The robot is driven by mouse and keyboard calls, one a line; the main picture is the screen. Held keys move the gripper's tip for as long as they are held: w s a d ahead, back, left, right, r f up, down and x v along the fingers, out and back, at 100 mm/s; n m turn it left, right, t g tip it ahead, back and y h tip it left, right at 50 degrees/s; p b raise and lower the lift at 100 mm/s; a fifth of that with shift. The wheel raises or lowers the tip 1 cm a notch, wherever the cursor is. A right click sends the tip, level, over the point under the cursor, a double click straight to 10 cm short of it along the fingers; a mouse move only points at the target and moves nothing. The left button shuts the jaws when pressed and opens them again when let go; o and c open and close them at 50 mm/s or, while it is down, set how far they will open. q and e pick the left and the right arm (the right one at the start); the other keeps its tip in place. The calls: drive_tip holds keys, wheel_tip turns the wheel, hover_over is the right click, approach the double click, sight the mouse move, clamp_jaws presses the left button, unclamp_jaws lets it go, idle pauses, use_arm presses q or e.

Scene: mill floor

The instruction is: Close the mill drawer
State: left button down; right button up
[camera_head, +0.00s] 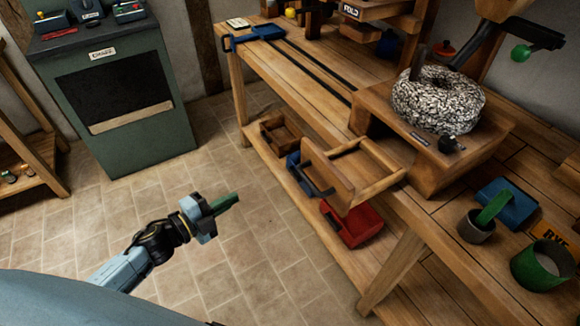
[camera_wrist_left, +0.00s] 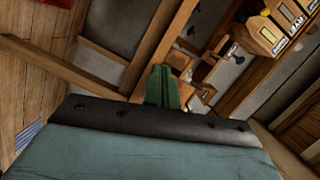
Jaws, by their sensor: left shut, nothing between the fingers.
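The mill (camera_head: 420,140) is a wooden box with a speckled millstone (camera_head: 438,98) on top, standing on the workbench. Its drawer (camera_head: 355,175) is pulled out towards the lower left and hangs past the bench's front edge. My left gripper (camera_head: 228,200) is shut and empty, with green fingers. It is over the open floor, to the left of the drawer and apart from it. In the left wrist view the shut green fingers (camera_wrist_left: 161,88) show in front of wooden beams. I cannot clearly make out the drawer there. My right gripper is out of view.
The wooden workbench (camera_head: 300,75) has a lower shelf with a small wooden crate, blue items and a red box (camera_head: 352,222). A green bowl (camera_head: 541,266) and a grey cup (camera_head: 475,227) stand at the right. A green oven (camera_head: 118,95) stands back left. Tiled floor is clear between.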

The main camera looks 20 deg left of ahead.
use_arm(q)
drive_tip(key=d+r+m+g+h, duration=0.1)
drive_tip(key=d+r+m+h, duration=0.25)
drive_tip(key=r+m, duration=0.3)
drive_tip(key=r+x, duration=0.1)
drive_tip(key=x, duration=1.2)
drive_tip(key=shift+w+d+r+n, duration=0.2)
drive_tip(key=shift+d+r+n, duration=0.05)
drive_tip(key=shift+d+n, duration=0.15)
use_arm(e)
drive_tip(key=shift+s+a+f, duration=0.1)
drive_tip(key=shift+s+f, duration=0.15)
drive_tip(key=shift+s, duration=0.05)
use_arm(q)
drive_tip(key=shift+h, duration=0.25)
